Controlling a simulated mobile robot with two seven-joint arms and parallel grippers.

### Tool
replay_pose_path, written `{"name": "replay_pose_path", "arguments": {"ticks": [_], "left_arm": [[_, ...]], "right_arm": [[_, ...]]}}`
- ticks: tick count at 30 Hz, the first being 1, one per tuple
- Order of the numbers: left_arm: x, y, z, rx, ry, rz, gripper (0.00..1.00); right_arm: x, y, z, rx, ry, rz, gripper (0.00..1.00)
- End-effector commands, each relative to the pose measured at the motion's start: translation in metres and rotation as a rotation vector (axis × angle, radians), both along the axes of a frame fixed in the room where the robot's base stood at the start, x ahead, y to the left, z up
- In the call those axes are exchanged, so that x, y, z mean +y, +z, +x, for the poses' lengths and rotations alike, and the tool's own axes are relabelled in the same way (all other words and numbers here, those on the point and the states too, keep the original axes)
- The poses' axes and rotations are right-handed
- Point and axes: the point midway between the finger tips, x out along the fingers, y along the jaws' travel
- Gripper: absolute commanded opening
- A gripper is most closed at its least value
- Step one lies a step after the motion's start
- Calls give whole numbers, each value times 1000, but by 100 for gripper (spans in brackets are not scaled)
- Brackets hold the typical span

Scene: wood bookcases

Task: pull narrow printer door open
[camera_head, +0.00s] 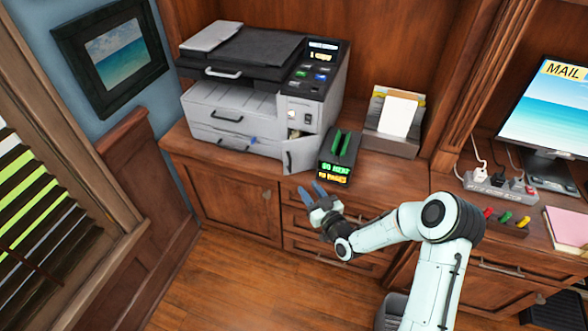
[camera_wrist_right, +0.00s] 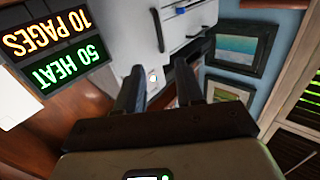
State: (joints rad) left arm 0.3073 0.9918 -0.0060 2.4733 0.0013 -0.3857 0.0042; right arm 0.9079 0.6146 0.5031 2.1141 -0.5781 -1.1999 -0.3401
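The grey and white printer (camera_head: 235,112) stands on the wooden counter at the back, with a black top and a control panel on its right. Its narrow door (camera_head: 301,155), low at the front right, stands swung outward, with a gap showing above and behind it. My right gripper (camera_head: 314,189) is in front of and below this door, apart from it. In the right wrist view the two fingers (camera_wrist_right: 157,88) are spread with nothing between them, and the white printer (camera_wrist_right: 135,38) shows beyond them. My left gripper is in neither view.
A black device (camera_head: 334,172) with lit green and yellow text stands right of the door; its display (camera_wrist_right: 60,50) also shows in the wrist view. A paper holder (camera_head: 390,143) stands farther right. Drawers (camera_head: 310,225) lie below the counter. The floor at front left is clear.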

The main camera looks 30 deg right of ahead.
Motion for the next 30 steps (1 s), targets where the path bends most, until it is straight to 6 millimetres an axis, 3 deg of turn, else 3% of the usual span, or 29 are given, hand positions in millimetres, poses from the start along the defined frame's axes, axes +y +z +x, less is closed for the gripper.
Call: {"name": "replay_pose_path", "arguments": {"ticks": [9, 15, 28, 29, 30], "left_arm": [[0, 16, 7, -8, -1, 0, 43], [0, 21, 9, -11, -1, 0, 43], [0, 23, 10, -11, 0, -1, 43], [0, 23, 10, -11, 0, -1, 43], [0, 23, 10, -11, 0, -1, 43]], "right_arm": [[-1, 1, 69, 0, 1, 4, 37], [-2, 1, 97, 1, 1, 3, 37], [-3, -1, 107, 4, 1, 2, 37], [-3, -1, 107, 4, 1, 2, 34], [-3, -1, 107, 4, 1, 2, 21]]}}
